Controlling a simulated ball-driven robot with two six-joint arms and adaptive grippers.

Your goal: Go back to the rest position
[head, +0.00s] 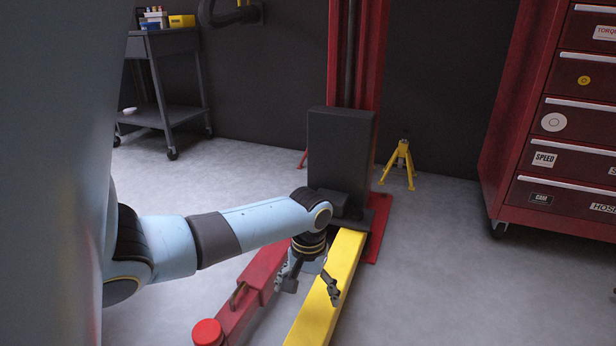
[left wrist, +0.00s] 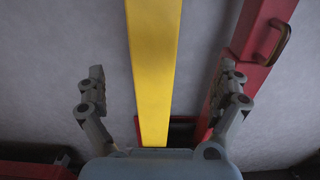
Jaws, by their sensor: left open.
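My left arm (head: 240,228) reaches in from the left in the head view, bent down at the wrist. My left gripper (head: 308,289) hangs over the lift's low arms, between the red lift arm (head: 258,281) and the yellow beam (head: 330,290). In the left wrist view its two fingers (left wrist: 164,88) are spread wide with nothing between them but the yellow beam (left wrist: 154,60) below. The red lift arm with its handle also shows at the right of that view (left wrist: 254,55). My right gripper is in neither view.
A red lift post (head: 376,60) with a black box (head: 340,150) stands behind the gripper. A yellow jack stand (head: 399,165) is right of it. A red tool cabinet (head: 560,120) stands at right, a dark cart (head: 162,45) at back left. Floor at lower right is clear.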

